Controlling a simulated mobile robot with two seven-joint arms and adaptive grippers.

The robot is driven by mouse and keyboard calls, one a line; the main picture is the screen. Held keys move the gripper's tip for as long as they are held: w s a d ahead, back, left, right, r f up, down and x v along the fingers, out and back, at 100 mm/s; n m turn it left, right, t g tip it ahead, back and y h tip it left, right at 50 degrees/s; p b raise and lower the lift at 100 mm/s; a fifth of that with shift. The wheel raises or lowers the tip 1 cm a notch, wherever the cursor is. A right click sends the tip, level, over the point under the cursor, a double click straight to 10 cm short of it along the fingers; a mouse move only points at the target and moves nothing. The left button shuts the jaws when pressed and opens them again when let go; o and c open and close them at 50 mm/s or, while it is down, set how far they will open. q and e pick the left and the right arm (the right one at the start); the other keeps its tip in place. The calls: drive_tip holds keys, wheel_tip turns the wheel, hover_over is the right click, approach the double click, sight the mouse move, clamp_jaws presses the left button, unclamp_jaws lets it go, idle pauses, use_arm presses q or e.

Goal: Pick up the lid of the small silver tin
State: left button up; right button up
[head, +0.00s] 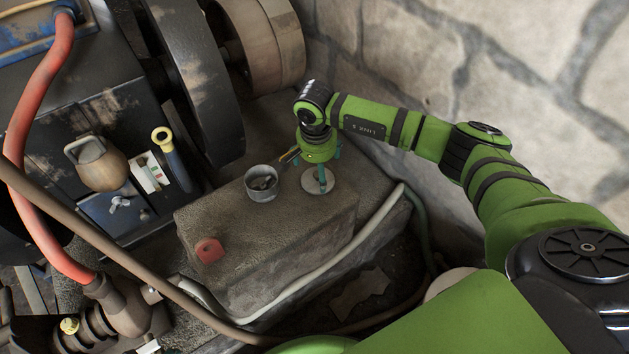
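The small silver tin (262,188) stands open on top of a stone block, with some small dark contents inside. Its lid (312,186), a flat round pale grey disc, lies on the block just right of the tin. The lid appears to rest on the block. My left gripper is not in view.
A red piece (209,251) sits at the block's (275,243) front left. A pale hose (330,262) curves along its front and right side. The engine with wheels (205,85) and a red hose (37,130) fills the left. A stone wall (420,60) stands behind.

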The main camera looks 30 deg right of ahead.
sight(318, 178)
drive_tip(key=f, duration=0.3)
drive_tip(key=shift+w+d+f+b, duration=0.1)
drive_tip(key=shift+w+f+b, duration=0.15)
drive_tip(key=shift+f+b, duration=0.05)
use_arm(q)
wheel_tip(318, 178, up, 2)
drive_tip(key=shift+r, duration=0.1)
use_arm(e)
drive_tip(key=c, duration=0.8)
drive_tip(key=shift+r, duration=0.15)
